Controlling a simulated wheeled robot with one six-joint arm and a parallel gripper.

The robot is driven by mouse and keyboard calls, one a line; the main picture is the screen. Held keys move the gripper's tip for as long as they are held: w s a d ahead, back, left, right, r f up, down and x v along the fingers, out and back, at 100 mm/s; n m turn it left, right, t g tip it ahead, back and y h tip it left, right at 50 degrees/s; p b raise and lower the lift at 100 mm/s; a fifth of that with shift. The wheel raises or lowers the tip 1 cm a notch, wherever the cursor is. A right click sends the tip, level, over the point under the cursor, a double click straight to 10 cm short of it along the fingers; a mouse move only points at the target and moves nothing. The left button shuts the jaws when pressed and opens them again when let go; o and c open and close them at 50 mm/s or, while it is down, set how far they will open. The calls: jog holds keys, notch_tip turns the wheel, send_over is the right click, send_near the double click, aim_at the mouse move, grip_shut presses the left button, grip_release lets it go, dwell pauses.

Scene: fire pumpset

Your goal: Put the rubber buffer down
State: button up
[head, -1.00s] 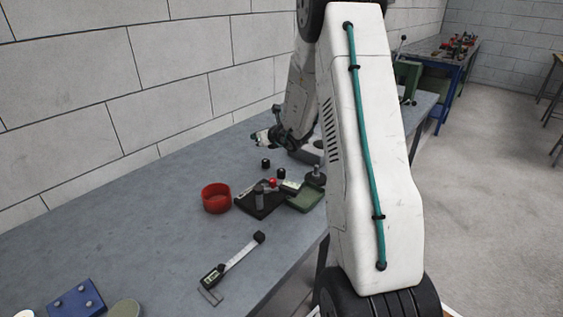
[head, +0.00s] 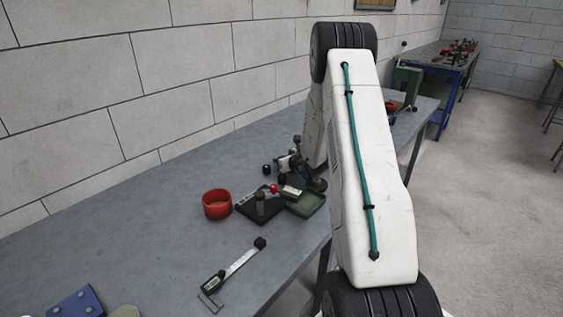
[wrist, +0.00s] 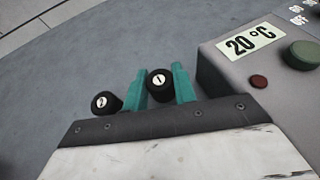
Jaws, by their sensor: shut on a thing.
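My gripper (wrist: 158,72) has two teal fingers, shut on a black rubber buffer marked 1 (wrist: 158,85) in the wrist view. A second black buffer marked 2 (wrist: 105,102) stands just outside the left finger, apart from the held one. In the head view my gripper (head: 284,172) is low over the bench (head: 150,225), behind the dark tray. A small black buffer (head: 267,169) shows left of it. I cannot tell whether the held buffer touches the bench top.
A grey box with a 20 °C label (wrist: 254,41) stands close right of the gripper. The bench's left is mostly clear.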

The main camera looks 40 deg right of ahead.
jog(key=shift+f, duration=0.25)
jog(key=o, duration=1)
jog(key=shift+f, duration=0.1)
jog(key=shift+o, duration=0.2)
